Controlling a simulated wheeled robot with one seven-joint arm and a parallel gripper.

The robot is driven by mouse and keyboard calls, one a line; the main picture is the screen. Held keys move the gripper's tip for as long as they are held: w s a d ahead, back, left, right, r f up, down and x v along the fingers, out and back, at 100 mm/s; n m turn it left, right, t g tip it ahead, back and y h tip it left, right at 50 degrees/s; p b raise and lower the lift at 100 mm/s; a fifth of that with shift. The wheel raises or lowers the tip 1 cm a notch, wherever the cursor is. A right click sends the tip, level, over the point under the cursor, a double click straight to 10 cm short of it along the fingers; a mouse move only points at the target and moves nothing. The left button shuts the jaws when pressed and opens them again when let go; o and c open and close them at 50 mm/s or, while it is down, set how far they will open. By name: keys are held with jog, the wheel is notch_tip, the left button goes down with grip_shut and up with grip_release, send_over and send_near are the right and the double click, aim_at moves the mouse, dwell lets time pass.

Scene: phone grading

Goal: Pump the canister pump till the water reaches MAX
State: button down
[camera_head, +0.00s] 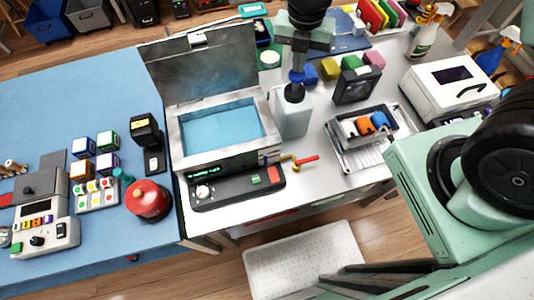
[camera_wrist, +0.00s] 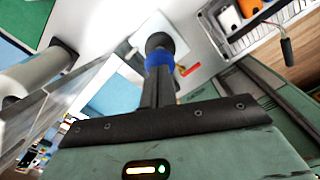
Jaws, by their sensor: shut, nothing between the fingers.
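The canister pump (camera_head: 292,118) is a pale grey upright container with a dark round knob on top, standing right of an open metal bath (camera_head: 178,141). My gripper (camera_head: 298,74) points down over it, with its shut, empty fingers above the knob. A blue band lies between the dark fingers and the knob; whether it belongs to fingers or pump is unclear. In the wrist view the knob (camera_wrist: 157,42) is beyond the blue band, in line with the fingers; contact cannot be told. Blue water (camera_head: 215,130) shows in the bath. No MAX mark is readable.
A yellow tap with a red lever (camera_head: 305,160) is at the bath's front right. A metal basket (camera_head: 352,160) with white, orange and blue items stands right of the pump. A dark box (camera_head: 357,86) and coloured blocks are behind it. The bath's lid (camera_head: 205,70) stands open.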

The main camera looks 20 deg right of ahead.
jog(key=shift+f+b, duration=1.7)
jog(key=shift+f, duration=0.65)
notch_tip(320, 180, up, 8)
jog(key=p, duration=0.6)
jog(key=shift+f, duration=0.15)
notch_tip(320, 180, up, 4)
jog(key=b, duration=0.5)
send_over(297, 76)
jog(key=f, duration=0.4)
jog(key=shift+w+d+f, duration=0.2)
jog(key=shift+w+f, duration=0.15)
jog(key=shift+w, duration=0.05)
jog(key=shift+f, duration=0.8)
